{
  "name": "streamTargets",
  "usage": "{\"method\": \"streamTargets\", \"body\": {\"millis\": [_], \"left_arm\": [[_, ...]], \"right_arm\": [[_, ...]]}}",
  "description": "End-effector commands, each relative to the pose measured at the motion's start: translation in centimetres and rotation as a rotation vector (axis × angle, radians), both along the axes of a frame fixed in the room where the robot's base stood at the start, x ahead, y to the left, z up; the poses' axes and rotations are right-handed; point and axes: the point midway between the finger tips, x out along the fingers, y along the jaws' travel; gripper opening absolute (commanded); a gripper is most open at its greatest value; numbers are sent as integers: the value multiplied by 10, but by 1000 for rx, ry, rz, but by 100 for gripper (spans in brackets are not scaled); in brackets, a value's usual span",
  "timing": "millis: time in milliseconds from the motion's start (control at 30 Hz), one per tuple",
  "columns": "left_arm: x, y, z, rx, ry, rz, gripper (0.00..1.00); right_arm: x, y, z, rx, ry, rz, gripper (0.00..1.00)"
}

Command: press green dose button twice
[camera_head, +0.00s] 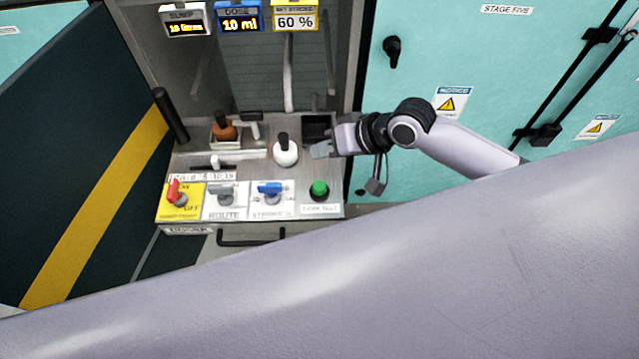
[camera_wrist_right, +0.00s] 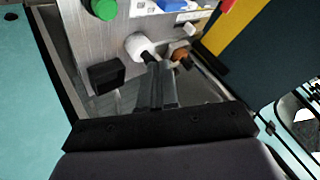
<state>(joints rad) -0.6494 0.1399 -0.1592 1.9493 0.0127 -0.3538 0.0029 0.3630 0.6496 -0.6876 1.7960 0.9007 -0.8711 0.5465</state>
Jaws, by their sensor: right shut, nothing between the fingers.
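The green dose button (camera_head: 319,188) is a round green cap at the front right of the grey panel, above a white label. It also shows at the top left of the right wrist view (camera_wrist_right: 103,9). My right gripper (camera_head: 316,151) is shut and empty. It is behind the button in the head view, pointing left, near the white bottle (camera_head: 285,152). In the right wrist view its fingers (camera_wrist_right: 157,68) are together, with their tips by the white bottle (camera_wrist_right: 140,45). My left gripper is not in view.
The panel also holds a red-handled switch (camera_head: 177,192), a grey-handled switch (camera_head: 221,194), a blue-handled switch (camera_head: 270,190) and a brown bottle (camera_head: 223,128). Teal cabinet doors (camera_head: 410,75) stand at right. The dose display (camera_head: 240,22) reads 10 ml.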

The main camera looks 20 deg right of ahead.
Motion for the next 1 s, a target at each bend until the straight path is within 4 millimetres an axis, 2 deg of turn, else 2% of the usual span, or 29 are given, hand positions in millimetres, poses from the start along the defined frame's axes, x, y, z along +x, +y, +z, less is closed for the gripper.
{"method": "streamTargets", "body": {"millis": [167, 367, 433, 633, 800, 1000], "left_arm": [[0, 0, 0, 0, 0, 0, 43], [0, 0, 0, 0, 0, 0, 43], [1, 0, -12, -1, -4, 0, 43], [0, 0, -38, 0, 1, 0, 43], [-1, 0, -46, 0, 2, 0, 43], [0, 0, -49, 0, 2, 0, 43]], "right_arm": [[0, 0, -6, 0, 1, 1, 0], [-1, 0, -30, -1, 2, 1, 0], [-1, 0, -45, -2, -2, 2, 0], [0, 0, -67, -2, -3, 2, 0], [0, 0, -81, -1, -2, 1, 0], [0, 0, -88, 0, -3, 2, 0]]}}
